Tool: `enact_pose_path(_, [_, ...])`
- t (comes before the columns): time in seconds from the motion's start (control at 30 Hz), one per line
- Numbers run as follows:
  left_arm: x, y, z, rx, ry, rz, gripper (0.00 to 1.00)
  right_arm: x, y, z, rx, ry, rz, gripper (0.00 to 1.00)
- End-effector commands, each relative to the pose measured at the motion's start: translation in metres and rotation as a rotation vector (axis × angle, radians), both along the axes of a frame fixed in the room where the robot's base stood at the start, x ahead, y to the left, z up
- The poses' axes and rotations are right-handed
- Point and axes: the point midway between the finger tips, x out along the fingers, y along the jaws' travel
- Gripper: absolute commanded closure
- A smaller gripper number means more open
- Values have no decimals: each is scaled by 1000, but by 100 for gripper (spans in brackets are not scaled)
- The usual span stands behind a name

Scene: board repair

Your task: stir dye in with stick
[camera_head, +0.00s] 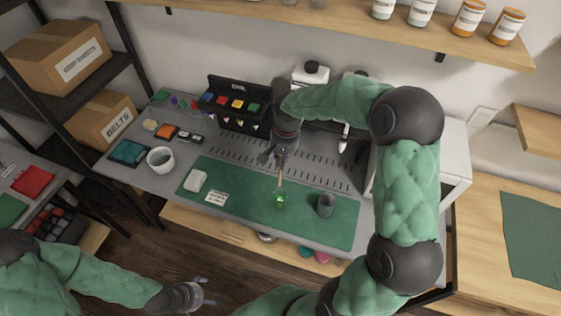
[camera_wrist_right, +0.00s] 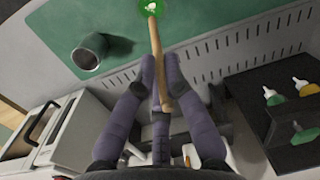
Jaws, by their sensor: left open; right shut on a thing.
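My right gripper (camera_head: 279,157) is shut on a wooden stick (camera_head: 281,177) above the green mat (camera_head: 325,229). The stick points down, and its lower end is at a small cup of bright green liquid (camera_head: 280,201). In the right wrist view the stick (camera_wrist_right: 155,50) runs between the fingers to the green cup (camera_wrist_right: 152,9). I cannot tell how deep the tip is. A grey cup (camera_head: 326,205) stands on the mat to the right; it also shows in the wrist view (camera_wrist_right: 90,52). My left gripper (camera_head: 205,291) is open and empty, low at the left, away from the mat.
A white bowl (camera_head: 160,160), a white block (camera_head: 196,180) and a label card (camera_head: 217,197) lie to the left. A shelf with jars (camera_head: 450,30) hangs above.

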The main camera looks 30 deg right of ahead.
Motion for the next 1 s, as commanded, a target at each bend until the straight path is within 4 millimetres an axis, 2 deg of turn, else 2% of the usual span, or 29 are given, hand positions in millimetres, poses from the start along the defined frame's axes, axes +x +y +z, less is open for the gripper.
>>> enact_pose_path(0.27, [-1, 0, -7, 0, 2, -2, 16, 2, -2, -10, 1, 1, -1, 100])
enact_pose_path(1.0, [-1, 0, -40, 0, 1, -1, 16, 9, -11, -57, 0, 0, 0, 100])
